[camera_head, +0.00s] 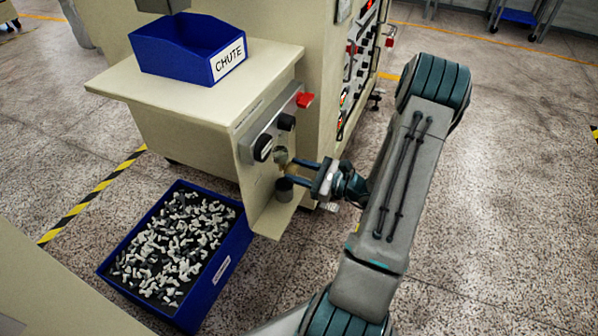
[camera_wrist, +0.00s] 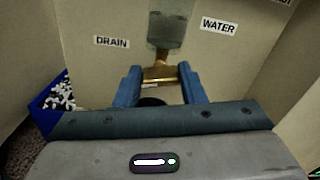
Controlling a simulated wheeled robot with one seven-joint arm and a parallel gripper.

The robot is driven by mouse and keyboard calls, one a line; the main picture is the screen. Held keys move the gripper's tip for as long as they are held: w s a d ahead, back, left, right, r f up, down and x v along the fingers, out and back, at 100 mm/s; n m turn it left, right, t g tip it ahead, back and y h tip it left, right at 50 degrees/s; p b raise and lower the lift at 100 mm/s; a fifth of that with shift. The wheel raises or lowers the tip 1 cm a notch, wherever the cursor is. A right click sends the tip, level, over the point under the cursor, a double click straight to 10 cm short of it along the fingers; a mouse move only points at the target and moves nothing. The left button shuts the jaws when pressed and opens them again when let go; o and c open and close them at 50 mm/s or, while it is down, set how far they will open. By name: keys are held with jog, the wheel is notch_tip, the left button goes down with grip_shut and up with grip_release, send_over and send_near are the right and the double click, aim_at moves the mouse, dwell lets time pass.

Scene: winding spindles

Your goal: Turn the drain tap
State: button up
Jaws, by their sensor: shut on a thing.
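The drain tap (camera_wrist: 160,74) is a brass piece below a grey-green block (camera_wrist: 166,30) on the beige panel, in the wrist view. A DRAIN label (camera_wrist: 112,42) is at its left and a WATER label (camera_wrist: 218,26) at its right. My gripper (camera_wrist: 160,82) has its two blue fingers on either side of the brass and is shut on it. In the head view my gripper (camera_head: 288,173) reaches the panel's lower part from the right. The fingers and the tap's small size there hide how the handle is turned.
The panel (camera_head: 262,190) has black knobs (camera_head: 263,148) and a red switch (camera_head: 305,100) above the tap. A dark cylinder (camera_head: 284,190) sits just below the fingers. A blue CHUTE bin (camera_head: 180,66) stands on the ledge; a blue crate (camera_head: 205,303) of small parts lies on the floor.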

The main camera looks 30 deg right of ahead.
jog(key=shift+n+b, duration=0.6)
jog(key=shift+n, duration=0.9)
jog(key=o, duration=1)
jog(key=shift+s, duration=0.1)
jog(key=p+v, duration=0.3)
jog(key=v, duration=1)
jog(key=shift+s+d, duration=0.25)
